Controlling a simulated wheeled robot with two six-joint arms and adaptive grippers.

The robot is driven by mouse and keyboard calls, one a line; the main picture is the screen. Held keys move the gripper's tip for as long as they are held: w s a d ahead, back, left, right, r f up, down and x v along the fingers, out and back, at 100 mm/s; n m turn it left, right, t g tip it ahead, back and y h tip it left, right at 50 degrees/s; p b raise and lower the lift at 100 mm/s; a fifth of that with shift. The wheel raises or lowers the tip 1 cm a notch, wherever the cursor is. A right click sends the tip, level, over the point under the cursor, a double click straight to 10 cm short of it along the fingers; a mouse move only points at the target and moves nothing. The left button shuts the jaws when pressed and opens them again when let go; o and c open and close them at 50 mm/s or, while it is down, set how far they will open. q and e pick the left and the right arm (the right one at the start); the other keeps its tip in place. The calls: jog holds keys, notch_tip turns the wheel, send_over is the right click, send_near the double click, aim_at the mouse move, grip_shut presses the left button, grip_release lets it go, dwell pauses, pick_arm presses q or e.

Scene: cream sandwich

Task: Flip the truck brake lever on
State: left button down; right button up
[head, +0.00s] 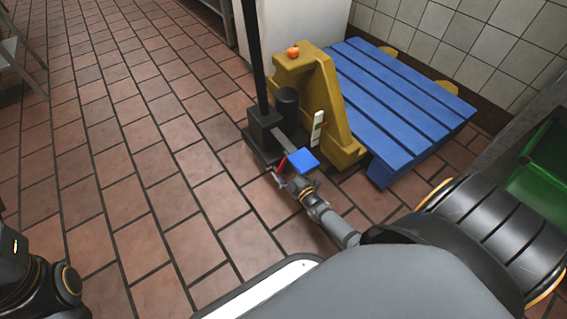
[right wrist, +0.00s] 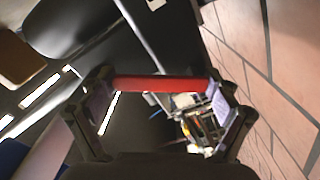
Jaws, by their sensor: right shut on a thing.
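The yellow pallet truck (head: 340,112) stands upper right of centre in the head view, with a black upright handle (head: 254,50). A small red lever (head: 281,162) shows low on its black base. In the right wrist view the red lever (right wrist: 160,84) spans between my fingers. My right gripper (head: 283,178) is at the lever; it also shows in the right wrist view (right wrist: 163,112), shut on the lever. A flat blue square (head: 303,161) is close beside the gripper; I cannot tell what it belongs to. My left gripper is out of view.
A blue slatted pallet (head: 400,105) lies beside the truck, near the tiled wall. A green bin (head: 540,175) is at the right edge. A metal rack (head: 20,55) stands at the far left. The brick-tiled floor is clear on the left.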

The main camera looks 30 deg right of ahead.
jog(key=shift+a, duration=0.1)
dwell(0.3)
jog(key=o, duration=1.4)
jog(key=s, duration=1.2)
jog(key=shift+d, duration=0.25)
